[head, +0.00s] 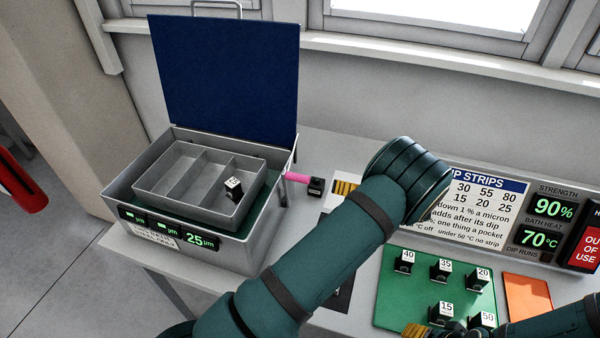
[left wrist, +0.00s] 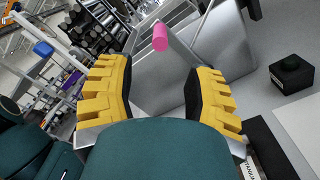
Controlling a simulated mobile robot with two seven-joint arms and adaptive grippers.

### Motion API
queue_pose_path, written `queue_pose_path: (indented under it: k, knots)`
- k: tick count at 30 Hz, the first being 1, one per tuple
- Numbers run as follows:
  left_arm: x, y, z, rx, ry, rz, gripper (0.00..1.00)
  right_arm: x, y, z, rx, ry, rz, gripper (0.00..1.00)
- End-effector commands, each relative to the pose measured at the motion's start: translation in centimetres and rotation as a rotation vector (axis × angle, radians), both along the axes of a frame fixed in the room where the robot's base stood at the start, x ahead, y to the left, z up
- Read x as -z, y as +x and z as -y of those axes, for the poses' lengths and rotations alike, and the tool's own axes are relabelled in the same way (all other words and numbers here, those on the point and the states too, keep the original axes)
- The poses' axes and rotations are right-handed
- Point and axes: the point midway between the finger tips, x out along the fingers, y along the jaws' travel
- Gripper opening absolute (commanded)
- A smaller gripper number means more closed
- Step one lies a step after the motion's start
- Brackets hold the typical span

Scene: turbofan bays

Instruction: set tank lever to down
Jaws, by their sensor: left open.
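The tank (head: 225,248) is a grey box with a raised blue lid (head: 225,75), at the left of the bench. Its lever (head: 297,178) has a pink grip and sticks out from the tank's right side, roughly level in the head view. The pink end (left wrist: 160,37) also shows in the left wrist view, beyond the fingertips and near the middle of the gap. My left gripper (head: 344,188) is right of the lever, mostly hidden behind my arm. In the left wrist view its yellow fingers (left wrist: 158,75) are open and empty, apart from the lever. My right gripper (head: 415,330) shows only partly at the bottom.
A divided tray (head: 165,195) in the tank holds a numbered black block (head: 233,188). A small black block-like fixture (head: 316,187) sits just right of the lever. A green mat (head: 390,305) with several numbered blocks, an orange pad (head: 527,295) and display panels stand right.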

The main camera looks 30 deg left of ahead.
Motion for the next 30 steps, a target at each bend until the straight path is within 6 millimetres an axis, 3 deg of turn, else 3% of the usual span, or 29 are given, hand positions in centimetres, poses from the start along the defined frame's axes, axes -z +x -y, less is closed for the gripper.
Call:
queue_pose_path:
  k: [9, 15, 21, 30]
  knots:
    - [-0.1, -1.6, -6.2, -0.004, -0.002, 0.0, 0.52, -1.0, 0.1, 0.0, -0.002, 0.001, 0.001, 0.52]
    - [-0.1, -2.3, -9.3, -0.002, -0.002, 0.0, 0.52, -1.3, 0.1, 0.0, -0.003, 0.0, 0.001, 0.52]
    - [0.0, -2.6, -10.9, -0.001, -0.002, 0.0, 0.52, -1.5, 0.1, 0.0, -0.003, 0.001, 0.0, 0.52]
    - [0.0, -2.7, -11.1, 0.0, -0.003, 0.001, 0.52, -1.5, 0.1, 0.0, -0.003, 0.001, 0.0, 0.52]
